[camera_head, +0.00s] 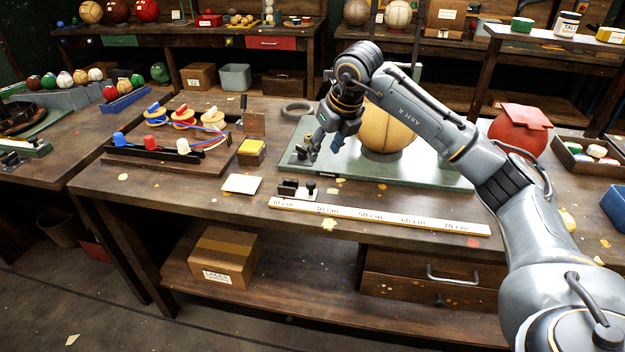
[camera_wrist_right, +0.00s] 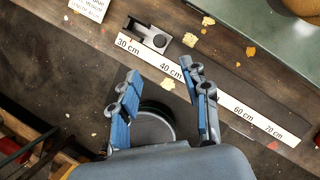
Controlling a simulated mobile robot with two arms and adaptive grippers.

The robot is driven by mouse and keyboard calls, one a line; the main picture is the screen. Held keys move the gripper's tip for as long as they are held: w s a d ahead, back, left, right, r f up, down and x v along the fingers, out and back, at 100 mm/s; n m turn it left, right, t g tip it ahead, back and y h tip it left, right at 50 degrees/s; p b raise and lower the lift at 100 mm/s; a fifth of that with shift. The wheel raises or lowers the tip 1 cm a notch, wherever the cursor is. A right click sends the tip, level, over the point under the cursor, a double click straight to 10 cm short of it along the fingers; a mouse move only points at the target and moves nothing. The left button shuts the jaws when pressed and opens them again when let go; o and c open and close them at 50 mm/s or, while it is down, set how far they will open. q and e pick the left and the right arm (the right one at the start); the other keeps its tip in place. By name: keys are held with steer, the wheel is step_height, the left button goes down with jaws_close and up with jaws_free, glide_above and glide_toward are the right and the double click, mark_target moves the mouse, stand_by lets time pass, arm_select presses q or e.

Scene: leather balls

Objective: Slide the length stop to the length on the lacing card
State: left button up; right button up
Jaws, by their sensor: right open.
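The length stop (camera_head: 297,189), a dark and metallic block with a round black knob, sits at the left end of the pale ruler (camera_head: 380,215). In the right wrist view the stop (camera_wrist_right: 147,34) lies along the ruler's far edge, beside the 30 cm to 40 cm stretch. A white card (camera_head: 241,184), likely the lacing card, lies left of the stop. Its print shows in the right wrist view (camera_wrist_right: 90,8) but is too small to read. My right gripper (camera_head: 318,151) is open and empty, above the bench and apart from the stop. One finger hides the 50 cm mark. My left gripper is out of view.
A tan ball (camera_head: 386,130) stands on a green board (camera_head: 440,176) behind the ruler. A yellow-topped box (camera_head: 251,153) and a rack of coloured spools (camera_head: 180,145) stand to the left. Small scraps lie about. The bench strip along the ruler's far side is mostly clear.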

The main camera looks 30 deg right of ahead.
mark_target(311, 182)
steer(key=p+x, duration=0.2)
steer(key=x, duration=1.1)
steer(key=shift+w+f, duration=0.1)
steer(key=shift+f, duration=0.25)
jaws_close()
